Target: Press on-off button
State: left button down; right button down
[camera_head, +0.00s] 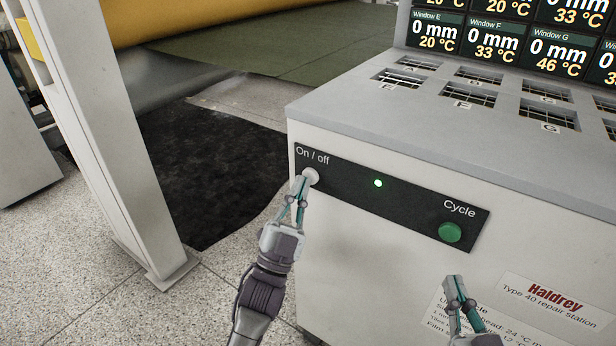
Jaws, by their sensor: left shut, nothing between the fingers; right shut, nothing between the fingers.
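The on-off button (312,176) is a round, pale button under the "On / off" label, at the left end of the dark control panel (345,196) on the front of the machine. My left gripper (302,180) is shut and empty, with its tips at the button's lower left edge. I cannot tell whether the tips touch or press it. A small green light (378,183) glows to the right of the button. My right gripper (454,281) is shut and empty, in front of the lower front face, below the green Cycle button (450,232).
The grey-white repair station (400,110) fills the right side, with windows in its top and a temperature display (490,35) behind. A white post (110,130) stands at the left. A black sheet (215,165) lies on the speckled floor between them.

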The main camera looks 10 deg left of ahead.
dwell(0.4)
pick_arm(q)
jog(key=shift+w+d, duration=0.1)
jog(key=shift+w, duration=0.3)
pick_arm(e)
jog(key=shift+r, duration=0.25)
pick_arm(q)
jog(key=shift+s, duration=0.4)
pick_arm(e)
jog(key=shift+d+f+g+h, duration=0.15)
jog(key=shift+f+g+h, duration=0.25)
jog(key=shift+f, duration=0.75)
pick_arm(q)
jog(key=shift+p, duration=0.3)
